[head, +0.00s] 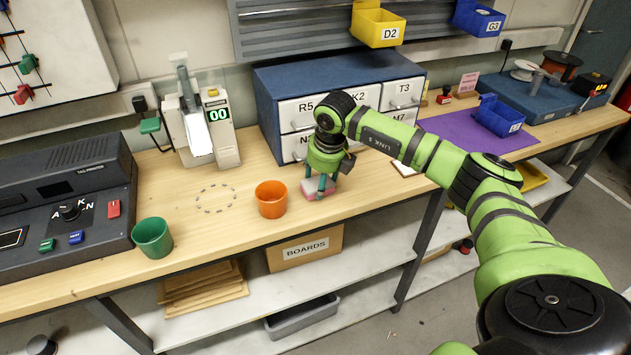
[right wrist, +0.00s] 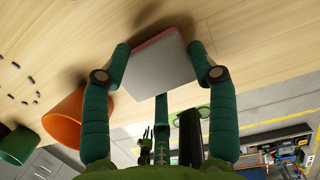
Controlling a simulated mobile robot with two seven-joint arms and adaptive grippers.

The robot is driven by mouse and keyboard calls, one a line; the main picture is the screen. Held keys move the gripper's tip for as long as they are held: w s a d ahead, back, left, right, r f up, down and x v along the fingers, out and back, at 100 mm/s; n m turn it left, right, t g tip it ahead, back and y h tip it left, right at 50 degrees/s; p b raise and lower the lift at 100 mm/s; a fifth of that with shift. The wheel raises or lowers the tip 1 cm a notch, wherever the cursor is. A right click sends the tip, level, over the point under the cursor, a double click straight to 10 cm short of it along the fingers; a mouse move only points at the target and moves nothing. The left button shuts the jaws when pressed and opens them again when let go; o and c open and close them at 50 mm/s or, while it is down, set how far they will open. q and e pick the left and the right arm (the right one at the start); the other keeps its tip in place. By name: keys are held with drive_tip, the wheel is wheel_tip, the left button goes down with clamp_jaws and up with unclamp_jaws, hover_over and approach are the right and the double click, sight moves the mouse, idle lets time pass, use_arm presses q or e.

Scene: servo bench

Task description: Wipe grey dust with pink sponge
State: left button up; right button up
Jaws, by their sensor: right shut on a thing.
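The pink sponge (head: 318,192) is near the bench's front edge, right of the orange cup. My right gripper (head: 322,184) points down and is shut on it. In the right wrist view the sponge (right wrist: 158,75) shows a broad pale grey face and a pink edge between the fingers (right wrist: 160,75). I cannot tell whether it touches the bench. A ring of short grey dashes (head: 201,208) lies on the wood left of the orange cup; part of it shows in the right wrist view (right wrist: 28,79). I make out no clear dust patch inside it. My left gripper is not in view.
The orange cup (head: 271,199) stands between ring and sponge. A green cup (head: 152,238) stands left of the ring. A white device (head: 222,130) and blue drawer cabinet (head: 270,95) stand behind. A dark printer console (head: 65,200) fills the left end.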

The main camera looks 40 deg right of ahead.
drive_tip(key=shift+s+d, duration=0.25)
drive_tip(key=shift+d, duration=0.7)
drive_tip(key=shift+s+d+f+b, duration=0.15)
drive_tip(key=shift+d+b, duration=0.1)
drive_tip(key=shift+d, duration=0.4)
drive_tip(key=shift+s+d+r+b, duration=0.1)
drive_tip(key=shift+s+d+b, duration=0.1)
drive_tip(key=shift+d, duration=0.45)
drive_tip(key=shift+s+d+b, duration=0.15)
drive_tip(key=shift+s+d, duration=0.1)
drive_tip(key=shift+d, duration=0.95)
drive_tip(key=shift+s+d+b, duration=0.15)
drive_tip(key=shift+s+d, duration=0.15)
drive_tip(key=shift+d, duration=0.95)
drive_tip(key=shift+s+d+b, duration=0.15)
drive_tip(key=shift+s+d, duration=0.1)
drive_tip(key=shift+d, duration=0.95)
wheel_tip(320, 180, up, 6)
drive_tip(key=p, duration=0.5)
drive_tip(key=shift+w, duration=0.1)
wheel_tip(320, 180, up, 3)
drive_tip(key=p, duration=0.2)
drive_tip(key=shift+p, duration=0.3)
